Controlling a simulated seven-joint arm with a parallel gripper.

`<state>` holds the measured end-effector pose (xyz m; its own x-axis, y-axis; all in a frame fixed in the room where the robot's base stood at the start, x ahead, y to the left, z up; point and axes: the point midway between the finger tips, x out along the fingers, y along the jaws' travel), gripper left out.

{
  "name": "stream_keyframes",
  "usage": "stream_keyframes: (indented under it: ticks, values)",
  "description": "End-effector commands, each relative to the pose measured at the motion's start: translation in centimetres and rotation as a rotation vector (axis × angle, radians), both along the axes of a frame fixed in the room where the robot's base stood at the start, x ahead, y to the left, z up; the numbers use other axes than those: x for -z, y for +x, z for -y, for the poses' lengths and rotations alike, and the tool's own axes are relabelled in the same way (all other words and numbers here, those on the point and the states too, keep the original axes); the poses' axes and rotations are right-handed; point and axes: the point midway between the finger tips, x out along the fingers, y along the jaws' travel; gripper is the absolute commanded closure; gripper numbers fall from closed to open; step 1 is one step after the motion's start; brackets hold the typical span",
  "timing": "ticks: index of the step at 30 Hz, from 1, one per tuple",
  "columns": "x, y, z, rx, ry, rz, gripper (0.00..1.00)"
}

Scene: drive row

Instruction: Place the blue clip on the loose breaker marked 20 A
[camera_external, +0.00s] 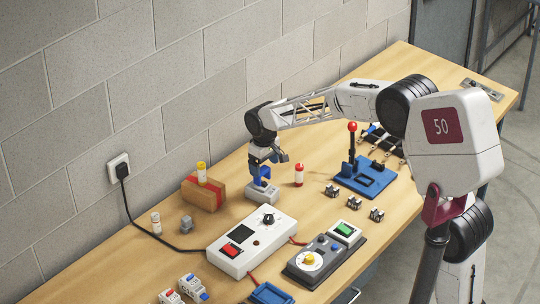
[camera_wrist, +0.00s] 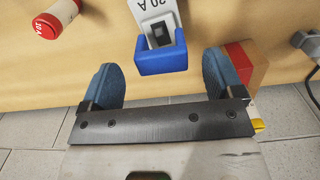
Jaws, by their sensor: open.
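The loose breaker (camera_wrist: 154,10) is a white block with "20 A" printed on its face; it lies on the bench, and in the external view it shows as a pale block (camera_external: 262,192) under my gripper. The blue clip (camera_wrist: 162,61) is a U-shaped piece at the near end of that breaker, around its dark switch. My gripper (camera_wrist: 162,80) is open, with one blue finger on each side of the clip and a visible gap to both. In the external view my gripper (camera_external: 263,172) points down over the breaker, and its blue fingers and the clip are hard to tell apart.
A red-and-white cylinder (camera_external: 299,175) stands right of the breaker. A brown block with a red band (camera_external: 204,193) and a yellow-topped cylinder (camera_external: 201,173) are to the left. A white control box (camera_external: 252,240) is in front, and a blue lever stand (camera_external: 366,178) is at right.

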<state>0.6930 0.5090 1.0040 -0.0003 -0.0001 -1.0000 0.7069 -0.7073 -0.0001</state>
Motion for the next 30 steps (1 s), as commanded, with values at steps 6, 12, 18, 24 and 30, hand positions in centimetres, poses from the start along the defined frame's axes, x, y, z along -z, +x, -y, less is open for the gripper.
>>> stream_keyframes:
  ticks: [6, 12, 18, 24, 30]
  values:
    - [-3.8, 0.0, 0.0, 0.0, 0.001, 0.001, 0.13]
    - [-6.2, 0.0, 0.0, 0.0, 0.001, 0.001, 0.13]
    - [-7.4, 0.0, 0.0, 0.0, 0.0, 0.0, 0.13]
    - [-7.5, 0.0, 0.0, 0.0, 0.0, 0.0, 0.13]
    - [-7.5, 0.0, 0.0, 0.0, 0.0, 0.0, 0.13]
